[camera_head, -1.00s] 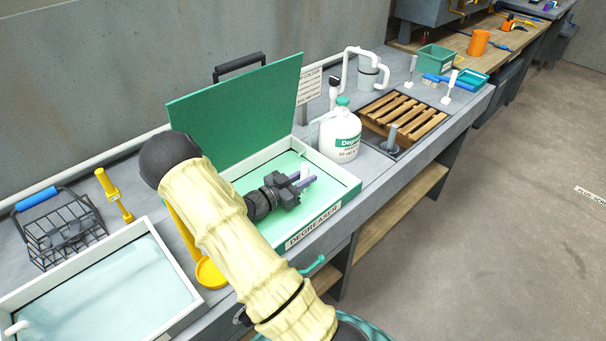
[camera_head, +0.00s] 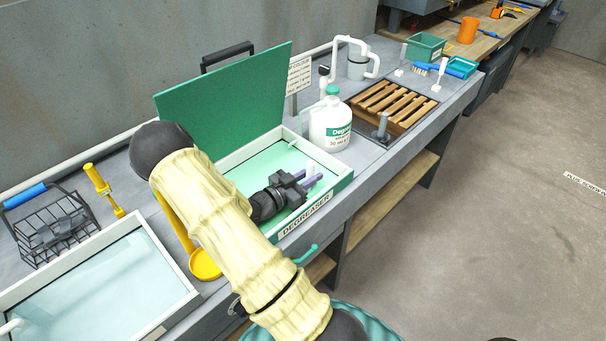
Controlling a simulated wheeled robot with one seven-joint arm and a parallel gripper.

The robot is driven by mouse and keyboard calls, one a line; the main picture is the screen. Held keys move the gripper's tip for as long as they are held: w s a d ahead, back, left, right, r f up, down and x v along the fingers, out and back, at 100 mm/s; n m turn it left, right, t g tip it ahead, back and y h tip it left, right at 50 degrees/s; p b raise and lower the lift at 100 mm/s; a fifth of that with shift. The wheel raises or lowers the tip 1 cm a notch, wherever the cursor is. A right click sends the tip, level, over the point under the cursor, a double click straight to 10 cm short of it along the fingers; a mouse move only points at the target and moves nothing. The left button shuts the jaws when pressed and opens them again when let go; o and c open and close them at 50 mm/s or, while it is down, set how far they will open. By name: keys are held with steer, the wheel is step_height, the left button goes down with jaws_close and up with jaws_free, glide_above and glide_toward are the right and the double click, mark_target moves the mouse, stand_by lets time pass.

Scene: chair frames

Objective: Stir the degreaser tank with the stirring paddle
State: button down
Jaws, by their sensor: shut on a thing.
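The degreaser tank (camera_head: 343,184) is a white-rimmed tray of pale green liquid, with its green lid (camera_head: 228,100) raised at the back. It carries a DEGREASER label on its front. My gripper (camera_head: 306,182) is low over the tank's right front part, its purple fingers pointing right. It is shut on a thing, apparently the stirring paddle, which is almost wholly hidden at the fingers. I cannot tell how deep the paddle reaches. A thin pale stick shows near the tank's back right rim; I cannot tell whether it belongs to the paddle.
A white degreaser bottle (camera_head: 330,127) stands close right of the tank, before a wooden slatted rack (camera_head: 395,104). At left are a wire basket (camera_head: 52,228), a yellow tool (camera_head: 103,188) and a water tank (camera_head: 100,285). A yellow dish (camera_head: 205,264) lies beside my arm.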

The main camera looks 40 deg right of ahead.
steer(key=shift+d, duration=0.2)
steer(key=shift+s+d, duration=0.3)
steer(key=shift+d, duration=0.45)
steer(key=shift+s+d, duration=0.3)
steer(key=shift+d, duration=0.45)
steer(key=shift+d+b, duration=0.1)
steer(key=shift+b, duration=0.2)
steer(key=shift+w+d, duration=0.3)
steer(key=shift+d, duration=0.5)
steer(key=shift+w+d, duration=0.3)
steer(key=shift+d, duration=0.45)
steer(key=shift+w, duration=0.1)
